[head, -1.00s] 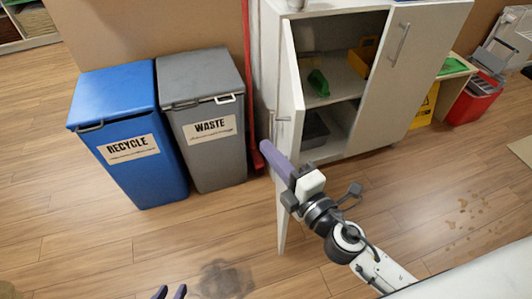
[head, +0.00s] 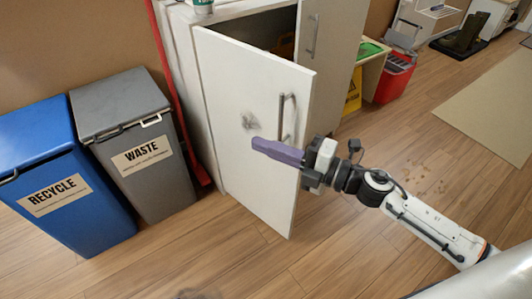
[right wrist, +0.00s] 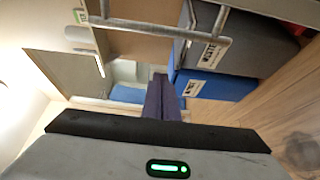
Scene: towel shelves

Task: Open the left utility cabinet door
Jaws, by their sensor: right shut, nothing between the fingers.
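The left utility cabinet door (head: 240,110) is white and stands partly open, swung out from the cabinet. Its outer face shows, with a grey bar handle (head: 287,118) near the free edge and a dark smudge. My right gripper (head: 262,147) is shut and empty, its purple fingers in front of the door face beside the handle's lower end. I cannot tell whether they touch the door. In the right wrist view the shut fingers (right wrist: 162,98) point forward, and a grey bar, likely the handle (right wrist: 160,28), crosses above. My left gripper is not in view.
The right cabinet door (head: 335,45) is closed. A grey waste bin (head: 128,110) and a blue recycle bin (head: 40,140) stand left of the cabinet. The floor before the door is clear.

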